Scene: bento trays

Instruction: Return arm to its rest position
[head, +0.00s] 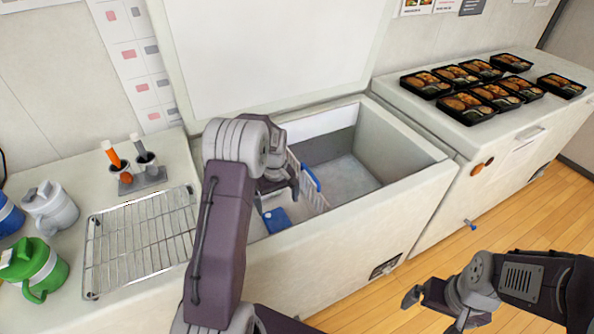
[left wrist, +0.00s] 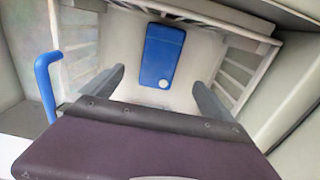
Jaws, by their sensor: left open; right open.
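My left arm reaches over the open chest freezer (head: 420,172). My left gripper (head: 281,186) is open and empty above a white wire basket (head: 312,196) inside it; the arm hides part of the basket. In the left wrist view the two fingers (left wrist: 156,80) are apart. Beyond them a blue block (left wrist: 164,55) with a white round cap lies on the basket floor; it also shows in the head view (head: 277,220). A blue handle (left wrist: 45,85) is on the basket's rim. My right gripper (head: 432,312) is open and empty over the wooden floor.
The freezer lid (head: 270,50) stands raised behind. Several filled bento trays (head: 427,84) sit on the closed freezer at right. On the left counter are a wire rack (head: 140,240), holders with tools (head: 145,165), and green (head: 35,265), grey (head: 50,208) and blue jugs (head: 8,215).

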